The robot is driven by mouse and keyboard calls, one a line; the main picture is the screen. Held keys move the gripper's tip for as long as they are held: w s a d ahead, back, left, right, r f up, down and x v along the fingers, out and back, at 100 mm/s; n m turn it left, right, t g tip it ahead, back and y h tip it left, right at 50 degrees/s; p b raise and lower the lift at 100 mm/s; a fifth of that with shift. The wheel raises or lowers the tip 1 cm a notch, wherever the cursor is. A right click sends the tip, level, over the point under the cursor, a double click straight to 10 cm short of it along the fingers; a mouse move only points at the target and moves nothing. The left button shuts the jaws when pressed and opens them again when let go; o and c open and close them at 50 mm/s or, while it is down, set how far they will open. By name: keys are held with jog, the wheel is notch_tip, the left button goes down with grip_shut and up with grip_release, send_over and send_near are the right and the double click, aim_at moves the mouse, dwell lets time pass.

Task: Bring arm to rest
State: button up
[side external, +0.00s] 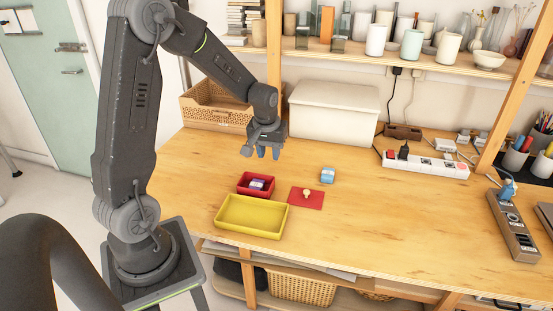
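My gripper (268,152) hangs above the wooden table (390,210), fingers pointing down, clear of the objects below. It is small in the view, and I cannot tell for sure how far apart its fingers are. I see nothing clearly held in it. Below it stands a small red tray (243,190) with a dark blue item (257,184) inside. A larger yellow tray (233,232) sits in front and looks empty. A red mat (317,198) lies to the right with a small pale object (306,193) on it. A light blue block (327,176) stands behind the mat.
A white box (333,112) and a wicker basket (212,105) stand at the back. A white power strip (425,166), a grey device (513,226) and pen cups (515,158) are to the right. A shelf with cups and jars is above. The table's front right is clear.

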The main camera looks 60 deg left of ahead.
jog(key=s+d+r+m+t, duration=0.2)
jog(key=s+d+r+m, duration=0.2)
jog(key=s+d+r, duration=0.3)
jog(key=s+d+r+m+t+h, duration=0.1)
jog(key=s+d+r+m, duration=0.3)
jog(key=s+d+r, duration=0.4)
jog(key=s+d+t, duration=0.1)
jog(key=d, duration=0.3)
jog(key=shift+d+r+m, duration=0.15)
jog(key=shift+d+m, duration=0.25)
